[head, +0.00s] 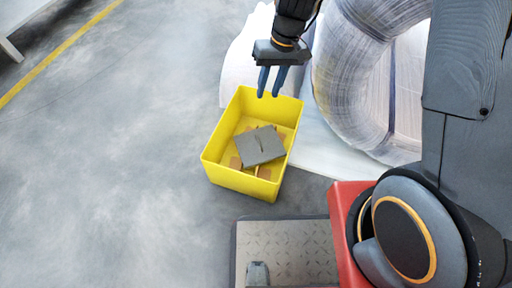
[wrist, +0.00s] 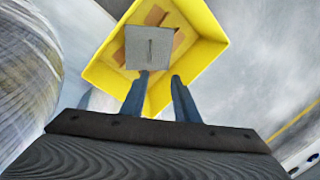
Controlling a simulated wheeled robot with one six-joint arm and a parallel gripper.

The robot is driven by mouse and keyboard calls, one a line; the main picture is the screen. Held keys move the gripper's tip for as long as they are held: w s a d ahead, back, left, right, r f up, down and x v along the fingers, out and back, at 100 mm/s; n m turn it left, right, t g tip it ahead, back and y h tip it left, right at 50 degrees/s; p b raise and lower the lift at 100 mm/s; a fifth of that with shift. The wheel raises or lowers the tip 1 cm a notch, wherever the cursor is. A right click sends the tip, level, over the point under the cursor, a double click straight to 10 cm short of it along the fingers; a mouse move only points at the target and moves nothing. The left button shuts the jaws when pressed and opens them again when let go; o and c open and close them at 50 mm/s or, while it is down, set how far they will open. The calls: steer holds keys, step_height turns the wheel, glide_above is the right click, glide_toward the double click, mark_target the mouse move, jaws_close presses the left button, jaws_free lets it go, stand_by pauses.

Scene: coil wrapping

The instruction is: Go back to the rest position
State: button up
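My gripper (head: 269,82) points down above the far edge of a yellow bin (head: 222,178). Its two blue fingers stand a little apart with nothing between them. In the wrist view the gripper (wrist: 160,78) shows the same open gap, with the yellow bin (wrist: 205,55) beyond the fingertips. A grey square piece with a dark slot (head: 261,147) lies tilted in the bin on top of several brown pieces; the grey piece also shows in the wrist view (wrist: 150,47).
A large wrapped coil (head: 345,85) stands to the right of the bin, close to my arm. A metal tread plate (head: 290,250) is at the bottom. Open grey floor (head: 110,170) lies to the left, with a yellow line (head: 50,60) across it.

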stand_by(0.3)
steer(key=s+a+r+n, duration=0.1)
steer(key=s+a+r, duration=0.5)
steer(key=s+r, duration=0.45)
steer(key=s+r+n, duration=0.2)
steer(key=s+r, duration=0.8)
steer(key=s, duration=0.3)
steer(key=d+r+m+h+p, duration=0.1)
steer(key=d+r+m+p, duration=0.2)
steer(key=d+r+p, duration=0.7)
steer(key=d+r+m+h+p, duration=0.1)
steer(key=d+r+m+p, duration=0.2)
steer(key=d+r+p, duration=0.8)
steer(key=shift+w+r+t+p, duration=0.3)
steer(key=shift+r+p, duration=2.05)
steer(key=shift+p, duration=4.5)
steer(key=shift+s+a, duration=0.1)
steer(key=shift+a, duration=0.05)
